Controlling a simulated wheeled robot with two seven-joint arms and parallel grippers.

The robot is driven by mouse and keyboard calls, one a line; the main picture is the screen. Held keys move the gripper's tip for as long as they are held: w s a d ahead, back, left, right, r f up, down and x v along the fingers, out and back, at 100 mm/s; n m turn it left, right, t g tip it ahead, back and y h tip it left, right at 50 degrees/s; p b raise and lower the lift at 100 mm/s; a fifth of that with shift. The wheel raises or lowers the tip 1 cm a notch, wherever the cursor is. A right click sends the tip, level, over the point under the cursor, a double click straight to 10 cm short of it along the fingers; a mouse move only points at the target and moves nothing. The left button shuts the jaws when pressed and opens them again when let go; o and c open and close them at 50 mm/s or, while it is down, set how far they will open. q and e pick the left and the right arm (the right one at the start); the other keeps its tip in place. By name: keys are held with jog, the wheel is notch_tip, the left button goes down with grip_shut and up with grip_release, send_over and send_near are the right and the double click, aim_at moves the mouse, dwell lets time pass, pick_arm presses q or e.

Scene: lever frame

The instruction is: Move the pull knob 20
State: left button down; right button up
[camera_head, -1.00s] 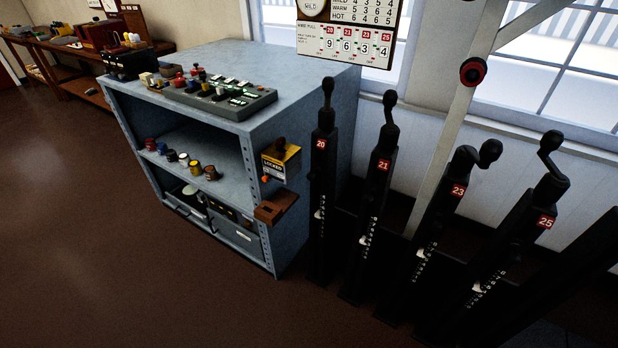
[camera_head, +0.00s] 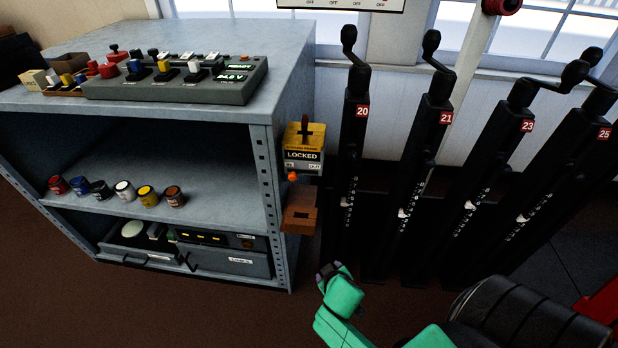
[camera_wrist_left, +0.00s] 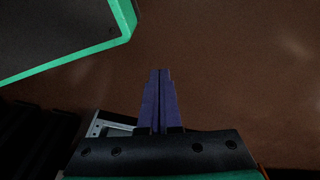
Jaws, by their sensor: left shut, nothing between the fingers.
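The lever marked with a red 20 tag (camera_head: 362,111) is a tall black upright post, leftmost in its row, just right of the shelf. A black curved handle with a rounded knob (camera_head: 348,36) tops it. A small pale piece sits lower on the post (camera_head: 347,204). My left gripper (camera_wrist_left: 160,72) shows in the left wrist view with its purple fingers shut and empty, above brown floor. In the head view, green arm parts (camera_head: 342,294) of mine show low in the middle, below and apart from lever 20's knob. My right gripper is not identifiable.
Levers 21 (camera_head: 446,117), 23 (camera_head: 526,125) and 25 (camera_head: 604,133) stand close together to the right. A grey shelf (camera_head: 285,75) stands left, with a yellow LOCKED box (camera_head: 303,155) and a brown bracket (camera_head: 300,212) on its side. Open floor lies in front.

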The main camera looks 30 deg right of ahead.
notch_tip(320, 180, up, 5)
jog(key=w+d+m+t+h+b, duration=0.1)
jog(key=w+d+b, duration=0.1)
jog(key=m+t+h+b, duration=0.3)
jog(key=m+t+h, duration=0.2)
jog(key=t+h, duration=0.15)
send_near(351, 160)
jog(key=p+x, duration=0.2)
jog(key=x, duration=0.9)
jog(key=shift+w+d, duration=0.25)
jog(key=shift+d, duration=0.05)
pick_arm(q)
jog(key=s+f, duration=0.6)
jog(key=f, duration=0.4)
jog(key=shift+s+a, duration=0.15)
jog(key=shift+a, duration=0.25)
pick_arm(e)
jog(key=shift+c, duration=0.3)
grip_shut()
